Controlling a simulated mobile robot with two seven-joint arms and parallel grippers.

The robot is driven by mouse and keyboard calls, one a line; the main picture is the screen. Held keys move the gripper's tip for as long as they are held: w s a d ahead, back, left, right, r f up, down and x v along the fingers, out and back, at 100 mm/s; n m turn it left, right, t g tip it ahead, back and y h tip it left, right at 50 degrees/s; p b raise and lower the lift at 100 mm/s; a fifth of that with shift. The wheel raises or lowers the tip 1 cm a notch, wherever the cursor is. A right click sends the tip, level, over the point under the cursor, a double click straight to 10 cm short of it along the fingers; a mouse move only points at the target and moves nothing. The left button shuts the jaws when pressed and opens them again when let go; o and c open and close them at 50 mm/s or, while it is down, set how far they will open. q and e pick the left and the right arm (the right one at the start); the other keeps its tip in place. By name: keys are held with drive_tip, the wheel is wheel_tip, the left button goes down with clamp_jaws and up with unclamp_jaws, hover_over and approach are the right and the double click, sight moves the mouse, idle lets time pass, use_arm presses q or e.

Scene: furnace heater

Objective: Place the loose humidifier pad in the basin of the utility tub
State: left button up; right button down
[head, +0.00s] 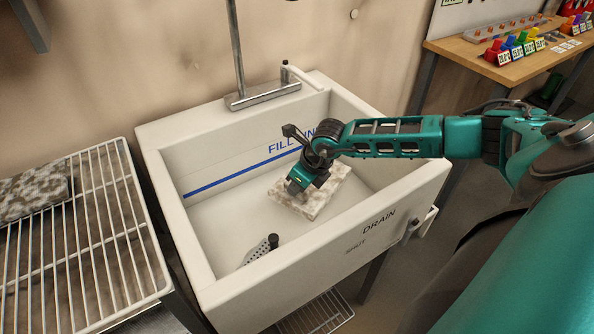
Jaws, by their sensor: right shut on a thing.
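The white utility tub (225,285) stands in the middle of the view, with a blue fill line inside its back wall. A mottled white and brown humidifier pad (326,195) lies nearly flat inside the basin, toward its right side. My right gripper (297,188) reaches in from the right and is shut on the pad at its left part, hiding some of it. I cannot tell whether the pad touches the basin floor. My left gripper is not in view.
A second, darker mottled pad (34,192) lies on the wire rack (130,235) at left. A faucet (262,95) stands at the tub's back rim. A perforated piece (260,250) is in the basin's front left. A wooden bench (470,52) with coloured items stands at back right.

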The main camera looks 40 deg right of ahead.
sight(308, 195)
wheel_tip(308, 195, down, 5)
drive_tip(key=shift+w+r, duration=0.1)
drive_tip(key=shift+r, duration=0.1)
wheel_tip(308, 195, down, 4)
drive_tip(key=shift+b, duration=0.65)
drive_tip(key=shift+f, duration=0.3)
drive_tip(key=c, duration=1.1)
unclamp_jaws()
drive_tip(key=p+v, duration=0.2)
drive_tip(key=v, duration=0.9)
drive_tip(key=shift+s+r, duration=0.25)
drive_tip(key=shift+r, duration=0.25)
